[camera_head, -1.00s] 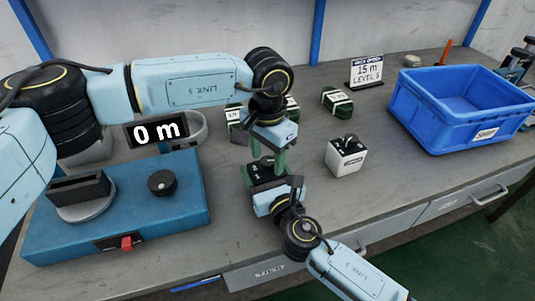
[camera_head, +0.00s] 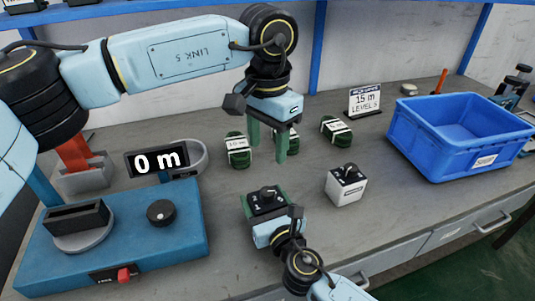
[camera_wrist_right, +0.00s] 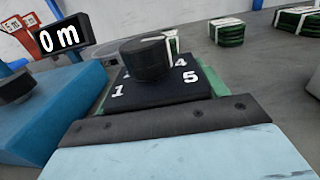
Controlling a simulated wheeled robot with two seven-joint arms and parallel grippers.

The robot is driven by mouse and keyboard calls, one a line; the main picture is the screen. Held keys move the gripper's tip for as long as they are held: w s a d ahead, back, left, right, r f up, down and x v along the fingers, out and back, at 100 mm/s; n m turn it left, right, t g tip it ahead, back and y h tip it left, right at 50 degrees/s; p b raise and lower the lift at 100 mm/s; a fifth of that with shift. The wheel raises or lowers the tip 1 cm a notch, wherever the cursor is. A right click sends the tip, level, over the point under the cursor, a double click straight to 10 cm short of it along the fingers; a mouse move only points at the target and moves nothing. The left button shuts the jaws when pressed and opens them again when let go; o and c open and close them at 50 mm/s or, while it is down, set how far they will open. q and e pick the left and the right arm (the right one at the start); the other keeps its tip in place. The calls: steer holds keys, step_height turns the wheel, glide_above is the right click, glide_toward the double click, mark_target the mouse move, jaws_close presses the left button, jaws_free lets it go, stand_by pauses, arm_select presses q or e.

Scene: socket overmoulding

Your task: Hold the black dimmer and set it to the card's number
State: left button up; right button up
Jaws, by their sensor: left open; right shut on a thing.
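The black dimmer (camera_head: 268,201) is a dark block with a round knob on top, held in my right gripper (camera_head: 268,215) above the front of the bench. In the right wrist view the dimmer (camera_wrist_right: 165,80) shows its knob and the white numbers 1, 4 and 5; the knob hides other marks. My left gripper (camera_head: 268,140) is open and empty, fingers down, above and behind the dimmer. The card (camera_head: 365,99) stands at the back and reads "15 m" and "LEVEL 5". A white dimmer (camera_head: 345,186) with a black top stands to the right.
A blue machine (camera_head: 120,240) with a knob and red switch stands at left, behind it a display (camera_head: 158,161) reading "0 m". A blue crate (camera_head: 440,135) is at right.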

stand_by(0.3)
steer(key=o, duration=1.1)
